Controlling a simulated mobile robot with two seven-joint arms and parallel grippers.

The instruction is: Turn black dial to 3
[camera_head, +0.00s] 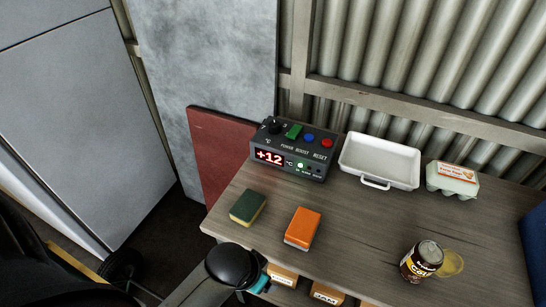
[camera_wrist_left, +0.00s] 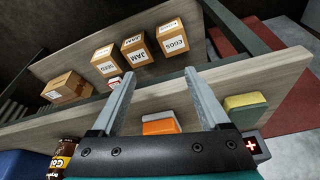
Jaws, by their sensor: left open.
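A dark control box (camera_head: 292,155) stands on the wooden table near its back left corner, by the wall. Its black dial (camera_head: 275,127) is at the upper left of the panel, too small for me to read its setting. My left gripper (camera_wrist_left: 161,88) is open and empty in the left wrist view, at the table's front edge, away from the box. A corner of the display shows at that view's lower right (camera_wrist_left: 250,146). My right gripper is out of view.
On the table are a green-yellow sponge (camera_head: 247,208), an orange block (camera_head: 303,229), a white tray (camera_head: 380,160), an egg carton (camera_head: 452,179) and a brown can (camera_head: 421,262). Labelled cardboard boxes (camera_wrist_left: 134,48) sit on a shelf below.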

